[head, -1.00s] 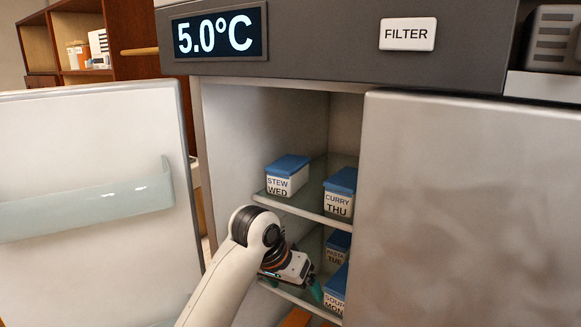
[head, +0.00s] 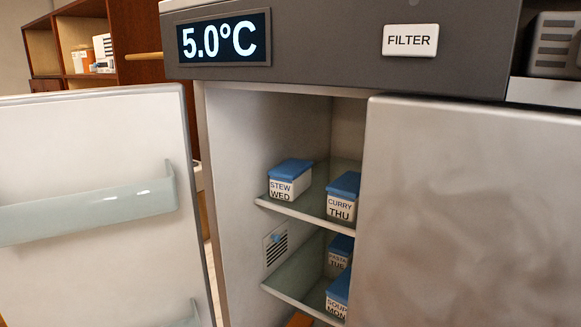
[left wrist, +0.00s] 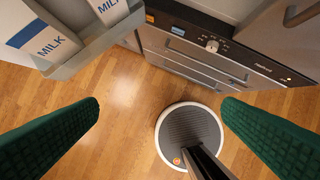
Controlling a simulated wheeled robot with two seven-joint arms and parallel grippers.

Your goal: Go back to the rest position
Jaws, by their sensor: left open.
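In the left wrist view my left gripper (left wrist: 161,103) shows as two green fingers set wide apart, open with nothing between them. It hangs over the wood floor (left wrist: 110,125), with my own round base below it. In the head view neither arm nor gripper shows. My right gripper is in no current view.
The fridge's left door (head: 90,150) stands open and its right door (head: 470,210) covers the right side. Blue-lidded boxes STEW WED (head: 281,189), CURRY THU (head: 341,209), PASTA TUE (head: 338,262) and SOUP MON (head: 336,307) sit on two shelves. Milk cartons (left wrist: 45,40) stand near my left gripper.

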